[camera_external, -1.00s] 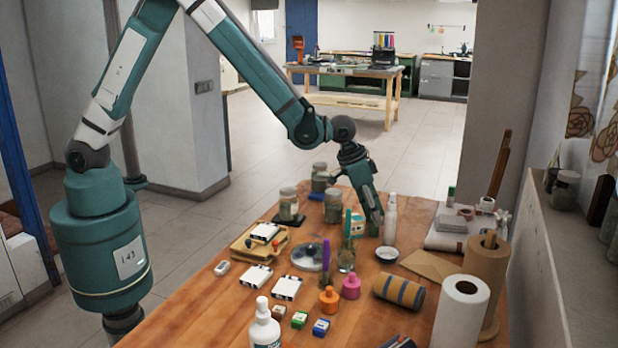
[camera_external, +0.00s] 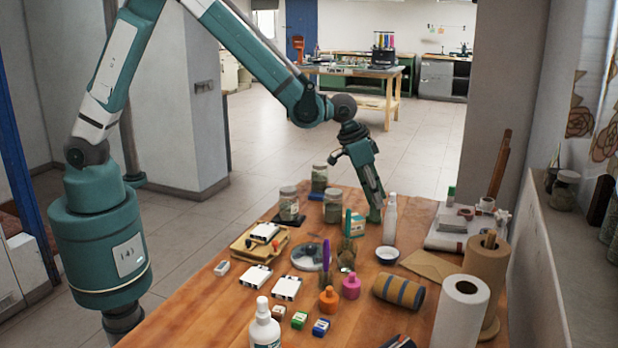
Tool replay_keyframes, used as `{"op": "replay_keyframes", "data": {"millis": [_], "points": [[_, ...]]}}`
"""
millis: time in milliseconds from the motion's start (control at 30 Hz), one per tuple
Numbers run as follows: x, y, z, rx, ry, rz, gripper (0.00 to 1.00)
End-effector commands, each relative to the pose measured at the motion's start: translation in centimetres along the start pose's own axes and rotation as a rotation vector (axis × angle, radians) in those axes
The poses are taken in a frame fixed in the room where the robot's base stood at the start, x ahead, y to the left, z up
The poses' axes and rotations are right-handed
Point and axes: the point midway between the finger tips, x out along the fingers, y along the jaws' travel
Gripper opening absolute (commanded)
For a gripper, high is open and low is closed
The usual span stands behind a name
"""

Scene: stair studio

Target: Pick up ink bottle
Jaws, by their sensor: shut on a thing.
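My gripper (camera_external: 375,214) points down over the far right part of the wooden table, just left of a tall clear bottle with a white cap (camera_external: 389,222) in the picture. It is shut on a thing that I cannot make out. Small squat bottles, one orange (camera_external: 329,301) and one pink (camera_external: 351,288), stand nearer the camera, apart from my gripper. They look like ink or paint bottles. I cannot tell which thing is the ink bottle.
Jars (camera_external: 289,207) stand at the back left. A glass with brushes (camera_external: 346,259) and a teal-labelled container (camera_external: 355,224) stand left of my gripper.

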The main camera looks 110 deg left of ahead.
Motion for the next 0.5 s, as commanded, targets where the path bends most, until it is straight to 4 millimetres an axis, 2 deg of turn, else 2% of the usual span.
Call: {"op": "replay_keyframes", "data": {"millis": [33, 200, 500], "points": [[-0.9, 0.0, -0.3, 0.0, 0.0, 0.0, 0.1], [-2.6, 0.0, -1.1, 0.0, 0.0, 0.0, 0.1], [-3.6, 0.0, -1.5, 0.0, 0.0, 0.0, 0.1]]}}
